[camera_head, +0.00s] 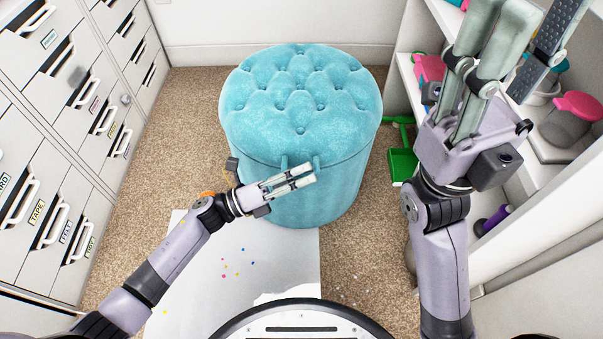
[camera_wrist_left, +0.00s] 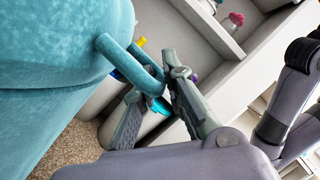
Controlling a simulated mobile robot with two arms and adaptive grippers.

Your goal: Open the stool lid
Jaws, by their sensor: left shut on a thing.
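The round teal stool (camera_head: 345,195) has a tufted, cushioned lid (camera_head: 300,85) that sits closed on its body. A teal loop handle (camera_wrist_left: 118,57) sticks out from the lid's near edge; its two ends show in the head view (camera_head: 284,162). My left gripper (camera_head: 306,176) is at the front of the stool, shut on the loop handle, with its fingers (camera_wrist_left: 158,98) on either side of the loop's outer end in the left wrist view. My right gripper (camera_head: 525,25) is raised at the upper right, open and empty, away from the stool.
A white drawer cabinet (camera_head: 60,110) stands at the left. White shelves (camera_head: 440,30) with colourful items stand at the right, behind my right arm. A green dustpan (camera_head: 402,165) is right of the stool. A white paper sheet (camera_head: 240,260) with coloured specks lies in front.

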